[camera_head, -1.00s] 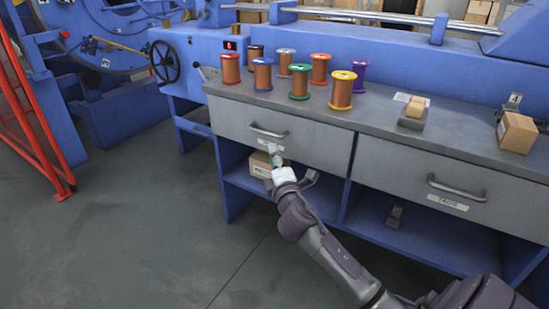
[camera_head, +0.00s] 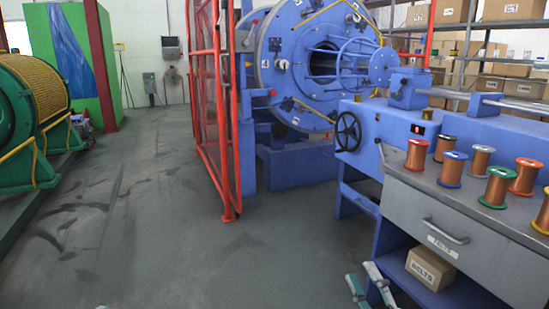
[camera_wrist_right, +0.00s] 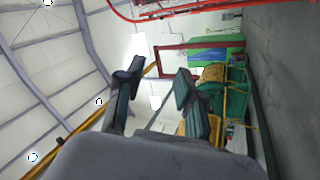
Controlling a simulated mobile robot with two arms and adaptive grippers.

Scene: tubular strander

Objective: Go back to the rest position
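My right gripper (camera_head: 362,274) shows at the bottom edge of the head view, in front of the blue bench. Its two fingers point up and stand apart with nothing between them. In the right wrist view the same gripper (camera_wrist_right: 158,76) is open and empty, with the hall's ceiling and far wall behind it. The rest of the right arm is out of the head view. My left gripper is in neither view.
The bench's grey drawer (camera_head: 436,240) is closed, with several copper wire spools above it. A cardboard box (camera_head: 431,267) sits on the shelf below. A red fence (camera_head: 209,110) stands before the blue machine (camera_head: 282,70). Grey floor (camera_head: 160,235) is free at left.

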